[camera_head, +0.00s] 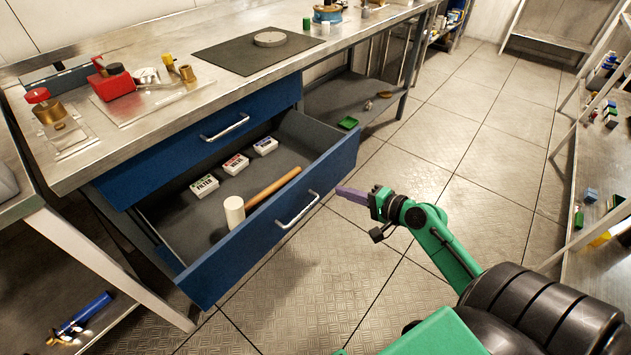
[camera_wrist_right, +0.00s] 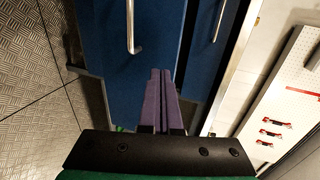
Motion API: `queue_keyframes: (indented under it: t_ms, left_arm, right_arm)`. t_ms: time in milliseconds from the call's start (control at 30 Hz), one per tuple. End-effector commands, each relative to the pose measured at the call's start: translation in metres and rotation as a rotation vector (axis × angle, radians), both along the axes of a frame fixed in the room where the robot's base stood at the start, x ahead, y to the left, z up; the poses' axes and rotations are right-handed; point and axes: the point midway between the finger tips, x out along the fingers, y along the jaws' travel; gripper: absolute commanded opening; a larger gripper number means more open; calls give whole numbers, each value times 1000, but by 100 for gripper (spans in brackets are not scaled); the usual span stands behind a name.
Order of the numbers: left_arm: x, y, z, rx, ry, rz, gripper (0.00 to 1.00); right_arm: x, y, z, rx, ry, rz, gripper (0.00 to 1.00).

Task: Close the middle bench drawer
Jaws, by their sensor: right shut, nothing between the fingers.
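The open bench drawer has a blue front (camera_head: 262,245) with a silver handle (camera_head: 297,210). It is pulled well out below a shut blue drawer (camera_head: 180,150). Inside it are several small white boxes (camera_head: 236,164) and a mallet (camera_head: 233,212) with a pale head and wooden handle. My right gripper (camera_head: 342,191) has its purple fingers together and empty, just off the right end of the open drawer's front; contact cannot be told. In the right wrist view, the fingers (camera_wrist_right: 159,74) point toward blue drawer panels with bar handles. My left gripper is out of view.
The workbench top (camera_head: 150,60) carries a dark mat (camera_head: 250,48) and a red clamp-like tool (camera_head: 112,82). A lower shelf (camera_head: 350,100) lies right of the drawers. Metal shelving (camera_head: 600,240) stands at the far right. The tiled floor (camera_head: 460,140) between is clear.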

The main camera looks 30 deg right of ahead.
Motion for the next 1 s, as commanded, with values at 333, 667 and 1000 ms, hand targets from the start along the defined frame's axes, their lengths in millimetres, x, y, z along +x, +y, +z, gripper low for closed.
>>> queue_keyframes:
  t_ms: [333, 667, 1000]
  left_arm:
    - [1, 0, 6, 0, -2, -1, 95]
    - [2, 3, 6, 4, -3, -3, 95]
    - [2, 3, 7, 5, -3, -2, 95]
  right_arm:
    - [66, 26, -13, 0, -3, -1, 0]
    - [82, 33, -16, -2, 0, -1, 0]
    - [86, 34, -15, -1, -1, -2, 0]
